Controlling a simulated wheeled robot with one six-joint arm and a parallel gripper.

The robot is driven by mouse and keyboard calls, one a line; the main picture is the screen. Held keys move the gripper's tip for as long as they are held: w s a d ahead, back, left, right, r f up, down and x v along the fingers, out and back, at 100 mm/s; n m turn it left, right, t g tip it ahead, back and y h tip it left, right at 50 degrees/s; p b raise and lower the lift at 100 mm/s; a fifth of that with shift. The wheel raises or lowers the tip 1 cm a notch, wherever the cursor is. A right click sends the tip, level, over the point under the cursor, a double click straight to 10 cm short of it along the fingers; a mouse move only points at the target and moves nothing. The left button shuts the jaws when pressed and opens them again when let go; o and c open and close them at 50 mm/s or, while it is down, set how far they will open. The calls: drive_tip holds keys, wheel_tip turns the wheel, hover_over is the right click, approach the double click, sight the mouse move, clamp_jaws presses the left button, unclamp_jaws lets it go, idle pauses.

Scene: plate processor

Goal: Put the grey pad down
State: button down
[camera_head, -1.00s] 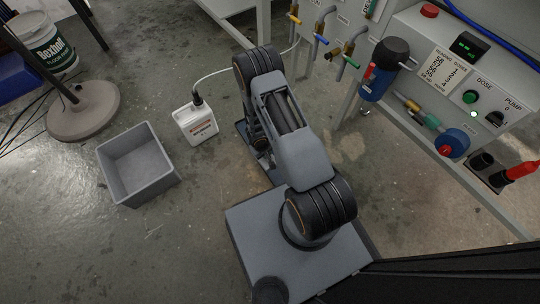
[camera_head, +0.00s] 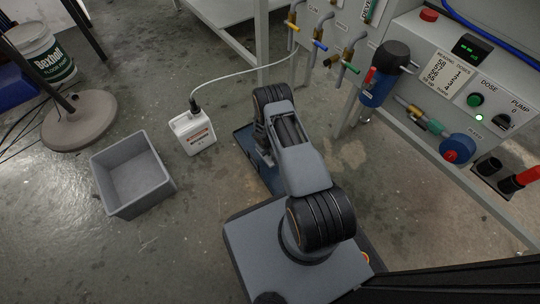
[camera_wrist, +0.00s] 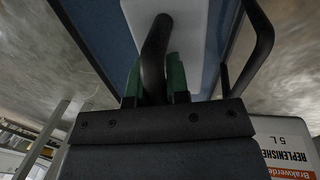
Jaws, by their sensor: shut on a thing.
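In the wrist view, the green fingers of my gripper (camera_wrist: 156,82) are shut on a black curved bar (camera_wrist: 158,40). The bar rises from a pale grey flat piece, seemingly the grey pad (camera_wrist: 190,22). The pad shows over a blue surface (camera_wrist: 103,25) like a tray, with a second black loop (camera_wrist: 264,40) at its right. I cannot tell whether pad and blue surface touch. In the head view, a blue tray (camera_head: 246,140) shows low beside my arm; the arm hides my gripper and the pad.
A white jug (camera_head: 193,132) with a hose stands left of the tray; its label shows in the wrist view (camera_wrist: 290,150). A grey bin (camera_head: 133,174) stands further left. The processor panel (camera_head: 475,75) and valves fill the right. The floor between bin and my base is clear.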

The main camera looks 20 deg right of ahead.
drive_tip(key=shift+w+d+f+b, duration=0.3)
drive_tip(key=shift+w+f+b, duration=0.1)
drive_tip(key=shift+f, duration=0.25)
drive_tip(key=shift+w+d+f+b, duration=0.25)
drive_tip(key=shift+w+f, duration=0.15)
drive_tip(key=shift+f, duration=0.2)
drive_tip(key=shift+w+f+b, duration=0.1)
drive_tip(key=shift+f+b, duration=0.6)
drive_tip(key=shift+f, duration=0.75)
drive_tip(key=shift+f, duration=0.2)
drive_tip(key=c, duration=1.1)
unclamp_jaws()
drive_tip(key=shift+r, duration=0.1)
